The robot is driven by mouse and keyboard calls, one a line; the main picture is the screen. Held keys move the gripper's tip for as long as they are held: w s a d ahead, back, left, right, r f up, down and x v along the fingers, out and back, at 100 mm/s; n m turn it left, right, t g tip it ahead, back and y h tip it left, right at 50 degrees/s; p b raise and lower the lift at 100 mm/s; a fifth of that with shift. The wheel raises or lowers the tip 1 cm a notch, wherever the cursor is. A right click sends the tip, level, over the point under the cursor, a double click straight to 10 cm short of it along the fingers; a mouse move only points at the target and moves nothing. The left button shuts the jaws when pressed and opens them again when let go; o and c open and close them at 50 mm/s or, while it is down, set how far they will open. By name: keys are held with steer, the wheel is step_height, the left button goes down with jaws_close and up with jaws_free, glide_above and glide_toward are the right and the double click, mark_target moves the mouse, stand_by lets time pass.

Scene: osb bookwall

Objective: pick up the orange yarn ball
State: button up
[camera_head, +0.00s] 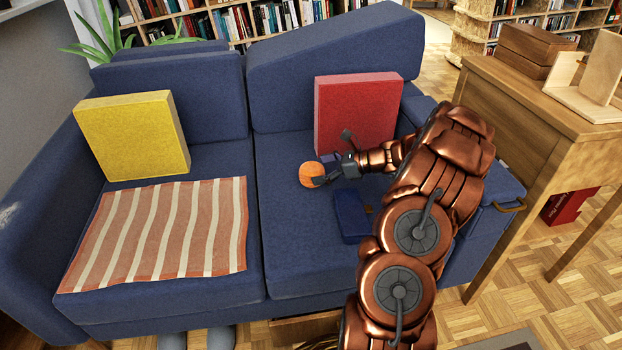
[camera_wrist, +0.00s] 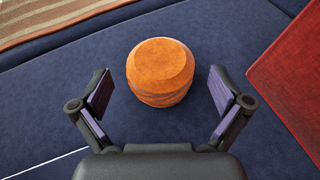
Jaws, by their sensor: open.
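The orange yarn ball (camera_head: 312,174) rests on the right seat cushion of the blue sofa (camera_head: 290,230). In the wrist view the ball (camera_wrist: 160,72) shows whole, with darker bands around its near side. My gripper (camera_head: 322,174) is beside the ball, reaching from the right in the head view. In the wrist view my gripper (camera_wrist: 160,92) is open, with one finger on each side of the ball. A gap shows between each finger and the ball there, and the ball is not held.
A red cushion (camera_head: 355,115) stands against the backrest close behind my gripper. A dark blue object (camera_head: 351,217) lies in front of it. A striped cloth (camera_head: 160,235) and a yellow cushion (camera_head: 132,135) are on the left seat. A wooden table (camera_head: 520,110) stands at right.

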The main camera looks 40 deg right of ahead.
steer(key=shift+b+x, duration=0.5)
steer(key=shift+x, duration=1)
steer(key=shift+d, duration=0.1)
steer(key=c, duration=1.1)
